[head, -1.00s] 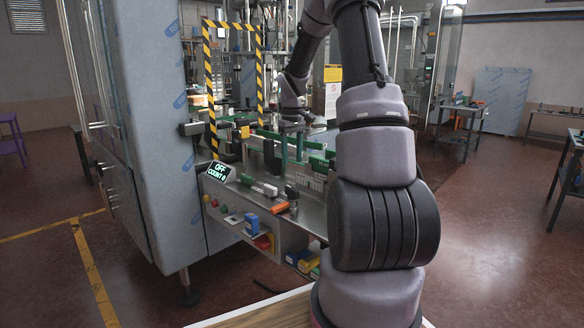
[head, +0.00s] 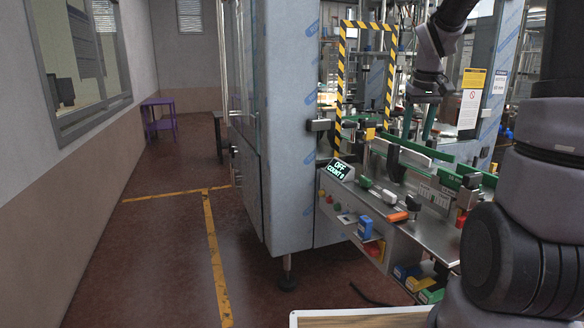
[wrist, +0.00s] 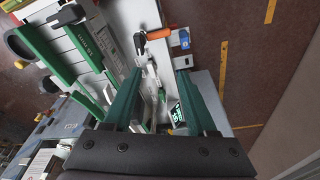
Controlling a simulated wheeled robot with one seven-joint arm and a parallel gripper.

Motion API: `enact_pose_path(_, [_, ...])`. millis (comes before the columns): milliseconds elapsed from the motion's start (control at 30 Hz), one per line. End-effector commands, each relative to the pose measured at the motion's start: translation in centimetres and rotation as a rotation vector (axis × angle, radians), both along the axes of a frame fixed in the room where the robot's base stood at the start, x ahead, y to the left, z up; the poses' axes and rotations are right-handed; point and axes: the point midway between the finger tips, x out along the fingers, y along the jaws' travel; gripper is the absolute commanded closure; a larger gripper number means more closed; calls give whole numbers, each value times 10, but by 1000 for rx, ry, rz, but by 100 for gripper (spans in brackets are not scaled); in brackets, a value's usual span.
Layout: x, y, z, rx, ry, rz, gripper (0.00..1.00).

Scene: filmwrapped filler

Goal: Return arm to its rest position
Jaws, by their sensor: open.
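My gripper (head: 417,134) hangs in front of the machine in the head view, above its green-edged conveyor guides (head: 412,148). Its two green fingers point down. In the wrist view my gripper (wrist: 160,76) shows both fingers spread apart with nothing held between them. Below them lie the steel worktop and the small lit display (wrist: 177,113). The same display (head: 340,169) reads OFF and COUNT 0 in the head view. My arm is raised and bent, with its large links filling the right side of the head view.
A yellow-black striped frame (head: 343,95) stands left of my gripper. An orange-handled item (head: 398,216) and a blue box (head: 365,227) sit at the worktop's front. A tall grey cabinet (head: 285,130) stands to the left. Floor (head: 150,260) with yellow lines is open farther left.

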Motion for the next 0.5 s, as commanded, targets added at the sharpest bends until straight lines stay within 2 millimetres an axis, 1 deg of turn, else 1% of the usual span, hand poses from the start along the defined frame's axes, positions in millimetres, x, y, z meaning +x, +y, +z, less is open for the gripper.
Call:
enact_pose_path(33, [-17,11,17,6,-40,-22,43])
enact_pose_path(100, [-38,23,35,26,-87,-62,43])
enact_pose_path(167, [-58,33,47,48,-127,-95,43])
enact_pose_path(200, [-70,40,55,65,-154,-116,43])
enact_pose_path(333, [-113,59,74,133,-239,-181,43])
enact_pose_path(400, [-135,68,80,176,-280,-212,43])
enact_pose_path(500, [-162,78,85,236,-328,-250,43])
